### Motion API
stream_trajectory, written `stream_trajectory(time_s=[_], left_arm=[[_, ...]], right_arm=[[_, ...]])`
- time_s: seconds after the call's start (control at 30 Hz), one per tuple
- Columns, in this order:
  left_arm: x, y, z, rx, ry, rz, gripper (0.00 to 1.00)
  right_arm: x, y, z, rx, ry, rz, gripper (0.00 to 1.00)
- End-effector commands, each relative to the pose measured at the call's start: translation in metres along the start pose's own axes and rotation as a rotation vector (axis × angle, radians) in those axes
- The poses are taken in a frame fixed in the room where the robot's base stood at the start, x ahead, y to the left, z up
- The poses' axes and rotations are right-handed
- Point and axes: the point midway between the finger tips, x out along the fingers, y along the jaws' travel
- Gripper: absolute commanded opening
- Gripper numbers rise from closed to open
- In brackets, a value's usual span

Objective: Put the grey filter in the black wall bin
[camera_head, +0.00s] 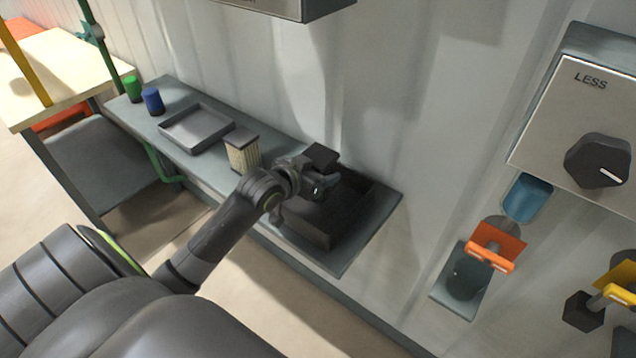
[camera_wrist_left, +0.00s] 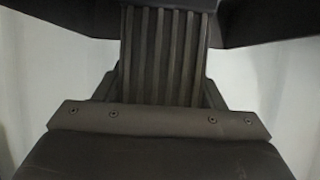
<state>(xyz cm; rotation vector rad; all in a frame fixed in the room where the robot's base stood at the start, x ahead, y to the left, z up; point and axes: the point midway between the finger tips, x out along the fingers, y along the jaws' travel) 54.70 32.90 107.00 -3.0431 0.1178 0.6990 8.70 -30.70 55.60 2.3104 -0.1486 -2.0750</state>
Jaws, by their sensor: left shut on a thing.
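The grey filter is in my left gripper (camera_head: 318,184); its dark square top (camera_head: 321,157) shows in the head view. In the left wrist view the pleated side of the grey filter (camera_wrist_left: 162,55) fills the middle, close in front of the gripper. My left gripper is shut on it. The black wall bin (camera_head: 345,222) is an open box at the right end of the wall shelf. The gripper and filter are above the bin's back left part in the picture; the exact height is unclear. My arm hides part of the bin. My right gripper is not in view.
A cream filter with a dark top (camera_head: 243,155) stands on the shelf just left of the bin. Farther left are a shallow grey tray (camera_head: 197,128), a blue cup (camera_head: 153,101) and a green cup (camera_head: 132,88). A control box with a knob (camera_head: 598,161) is at the right.

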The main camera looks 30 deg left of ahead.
Motion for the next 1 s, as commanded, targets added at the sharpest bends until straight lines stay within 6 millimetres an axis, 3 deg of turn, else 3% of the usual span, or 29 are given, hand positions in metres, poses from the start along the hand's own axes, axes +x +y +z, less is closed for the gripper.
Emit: stream_trajectory(time_s=[0.3, 0.7, 0.73, 0.87, 1.0], left_arm=[[0.016, 0.001, 0.034, -0.001, 0.000, 0.000, 0.37], [0.019, 0.001, 0.039, 0.001, 0.002, 0.000, 0.37], [0.019, 0.001, 0.038, 0.001, 0.002, 0.000, 0.67], [0.018, 0.001, 0.038, 0.001, 0.001, 0.000, 0.84], [0.018, 0.001, 0.038, 0.001, 0.001, 0.000, 0.85]], right_arm=[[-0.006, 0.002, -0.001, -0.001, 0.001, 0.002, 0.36], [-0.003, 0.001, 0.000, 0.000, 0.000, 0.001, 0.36], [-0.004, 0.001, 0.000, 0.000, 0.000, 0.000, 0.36], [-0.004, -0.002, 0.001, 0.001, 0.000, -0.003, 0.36], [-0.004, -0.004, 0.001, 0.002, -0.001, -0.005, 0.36]])
